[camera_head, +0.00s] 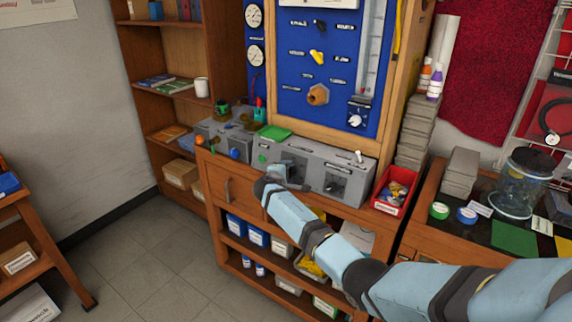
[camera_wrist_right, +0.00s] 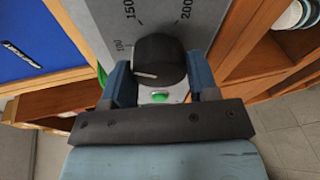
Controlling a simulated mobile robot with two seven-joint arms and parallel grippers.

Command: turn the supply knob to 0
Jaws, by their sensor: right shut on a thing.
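The supply knob (camera_wrist_right: 160,58) is black and round with a white pointer line, on a grey panel (camera_wrist_right: 184,18). In the right wrist view its line points left in the picture, a little below the printed 100; 150 and 200 show further round the scale. No 0 mark is visible. My right gripper (camera_wrist_right: 161,84) is shut on the knob, one finger on each side. In the head view my right arm reaches the front of the grey bench unit (camera_head: 312,160), and my wrist hides the knob there. My left gripper is out of view.
A green button (camera_wrist_right: 159,97) sits beside the knob. Another black knob (camera_head: 333,187) is on the same unit to the right. A red parts bin (camera_head: 390,208) stands right of it. The blue panel (camera_head: 287,72) with valves and gauges rises behind.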

